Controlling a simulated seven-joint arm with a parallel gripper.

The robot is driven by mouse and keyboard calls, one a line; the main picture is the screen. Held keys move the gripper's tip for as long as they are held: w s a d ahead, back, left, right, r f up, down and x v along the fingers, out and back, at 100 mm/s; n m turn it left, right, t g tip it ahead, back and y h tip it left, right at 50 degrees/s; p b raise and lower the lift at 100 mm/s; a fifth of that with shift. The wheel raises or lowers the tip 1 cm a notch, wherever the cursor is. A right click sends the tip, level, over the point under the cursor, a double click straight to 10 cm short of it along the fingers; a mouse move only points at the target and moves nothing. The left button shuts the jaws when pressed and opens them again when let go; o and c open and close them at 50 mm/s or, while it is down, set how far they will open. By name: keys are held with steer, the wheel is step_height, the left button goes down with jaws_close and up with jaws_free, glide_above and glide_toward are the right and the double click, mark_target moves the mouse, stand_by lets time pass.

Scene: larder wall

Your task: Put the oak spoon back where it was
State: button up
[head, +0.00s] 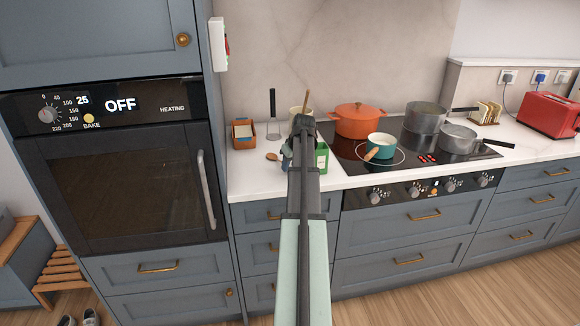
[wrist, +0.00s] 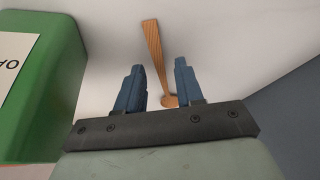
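In the wrist view the spoon (wrist: 152,45) lies on the pale surface, running from the top centre down to a rounded end between my blue fingers. My gripper (wrist: 159,67) is open, with its fingers apart on either side of the spoon's lower part. I cannot tell whether either finger touches it. A cream pot (head: 295,112) with an upright wooden handle stands behind the gripper, partly hidden.
A green box (head: 322,158) stands close to the gripper, also large in the wrist view (wrist: 45,80). A wooden holder (head: 243,133) and a dark upright utensil (head: 272,108) are to the left. A hob with a teal saucepan (head: 380,146) and an orange pot (head: 359,121) lies right.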

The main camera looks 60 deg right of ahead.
steer(key=v, duration=1.1)
steer(key=shift+r, duration=0.2)
steer(key=shift+s+a, duration=0.1)
steer(key=shift+s, duration=0.05)
